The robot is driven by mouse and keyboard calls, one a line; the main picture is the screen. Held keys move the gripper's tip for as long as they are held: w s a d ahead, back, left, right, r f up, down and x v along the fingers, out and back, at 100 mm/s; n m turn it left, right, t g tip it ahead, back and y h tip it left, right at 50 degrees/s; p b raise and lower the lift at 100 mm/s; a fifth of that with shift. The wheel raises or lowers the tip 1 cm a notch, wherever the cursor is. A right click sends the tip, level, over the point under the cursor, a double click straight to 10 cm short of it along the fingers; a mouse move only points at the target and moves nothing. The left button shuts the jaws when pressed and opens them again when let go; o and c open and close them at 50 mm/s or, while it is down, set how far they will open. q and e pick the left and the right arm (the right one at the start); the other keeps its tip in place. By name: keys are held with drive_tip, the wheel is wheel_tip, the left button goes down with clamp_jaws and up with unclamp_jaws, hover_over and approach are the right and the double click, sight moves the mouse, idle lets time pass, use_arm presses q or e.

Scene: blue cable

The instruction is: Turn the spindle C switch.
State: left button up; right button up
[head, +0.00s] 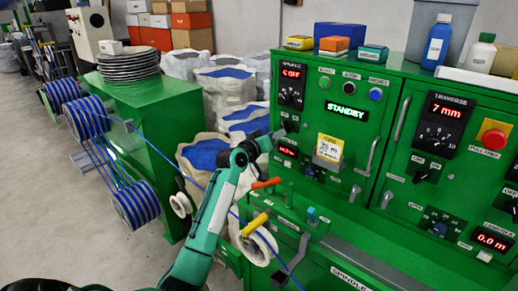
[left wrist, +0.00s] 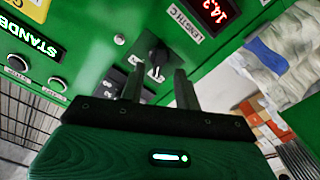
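A black rotary switch (left wrist: 157,57) with a raised knob is on the green panel in the left wrist view, beside a "LENGTH C" label (left wrist: 188,20); I take it as the spindle C switch. My left gripper (left wrist: 159,76) is open, its two dark fingers on either side of the line to the knob. The tips are close to the knob; I cannot tell if they touch it. In the head view my left gripper (head: 287,129) is at the cabinet's left side, below a red display (head: 291,72), and hides the switch. My right gripper is not in view.
A red length display (left wrist: 214,10) is beside the switch. A blue cable (head: 160,155) runs from spools past my arm. Sacks (head: 225,85) stand left of the cabinet.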

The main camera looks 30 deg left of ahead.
use_arm(q)
drive_tip(key=s+a+b, duration=0.1)
drive_tip(key=s+b, duration=0.1)
drive_tip(key=s, duration=0.7)
drive_tip(key=shift+a+f, duration=0.1)
